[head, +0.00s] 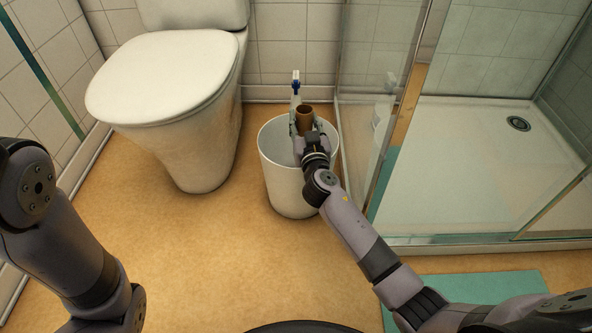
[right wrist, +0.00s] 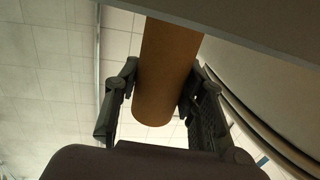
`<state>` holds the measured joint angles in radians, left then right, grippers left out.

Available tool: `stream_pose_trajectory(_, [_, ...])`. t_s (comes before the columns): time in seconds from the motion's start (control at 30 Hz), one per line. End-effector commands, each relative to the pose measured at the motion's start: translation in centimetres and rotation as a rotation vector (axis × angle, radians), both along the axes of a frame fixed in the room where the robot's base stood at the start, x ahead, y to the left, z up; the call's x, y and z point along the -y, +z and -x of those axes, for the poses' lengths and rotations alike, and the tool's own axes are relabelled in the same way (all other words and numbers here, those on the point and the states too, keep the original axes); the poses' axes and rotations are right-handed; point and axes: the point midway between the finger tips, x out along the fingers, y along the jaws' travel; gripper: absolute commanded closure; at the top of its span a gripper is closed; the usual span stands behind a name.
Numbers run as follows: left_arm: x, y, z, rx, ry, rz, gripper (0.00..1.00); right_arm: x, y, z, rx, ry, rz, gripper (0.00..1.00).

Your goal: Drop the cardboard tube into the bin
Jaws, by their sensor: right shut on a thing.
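The brown cardboard tube (head: 305,113) is held upright over the bin's opening in the head view. Its lower part is hidden behind my gripper. My right gripper (head: 304,124) is shut on it. In the right wrist view the tube (right wrist: 166,75) is pinched between the two dark fingers of my right gripper (right wrist: 160,80). The white bin (head: 290,197) stands upright on the floor, with its round mouth open upward. My right forearm crosses its right side. My left arm is at the lower left of the head view, and its gripper is out of the picture.
A white toilet (head: 165,80) stands left of the bin. A glass shower enclosure with a white tray (head: 470,190) is close on the right. A small blue-and-white object (head: 296,82) shows behind the tube. A green mat (head: 465,288) lies at lower right. The floor in front is clear.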

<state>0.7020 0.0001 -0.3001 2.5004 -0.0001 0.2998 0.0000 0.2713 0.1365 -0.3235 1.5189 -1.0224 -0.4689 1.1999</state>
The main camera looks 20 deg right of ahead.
Motion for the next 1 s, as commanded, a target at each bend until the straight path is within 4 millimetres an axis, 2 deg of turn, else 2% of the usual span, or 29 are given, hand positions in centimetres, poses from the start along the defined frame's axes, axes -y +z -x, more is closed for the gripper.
stream_pose_trajectory(0.07, [0.0,0.0,0.0,0.000,0.000,0.000,0.60,0.0,0.0,0.0,0.000,0.000,0.000,0.71])
stream_pose_trajectory(0.1, [0.0,0.0,0.0,0.000,0.000,0.000,0.60,0.0,0.0,0.0,0.000,0.000,0.001,0.60])
stream_pose_trajectory(0.4, [0.0,0.0,0.0,0.001,0.000,0.000,0.60,0.0,0.0,0.0,0.000,0.000,0.001,0.40])
stream_pose_trajectory(0.77, [0.0,0.0,-0.2,-0.005,0.000,0.001,0.60,0.0,0.3,0.0,0.002,0.000,0.001,0.40])
stream_pose_trajectory(0.87, [0.0,0.0,-0.1,-0.004,0.000,0.001,0.60,0.0,1.3,0.0,0.004,-0.001,0.000,0.40])
stream_pose_trajectory(1.0, [0.0,0.0,-0.1,-0.003,0.000,0.000,0.60,0.0,3.7,0.0,0.008,0.001,0.000,0.40])
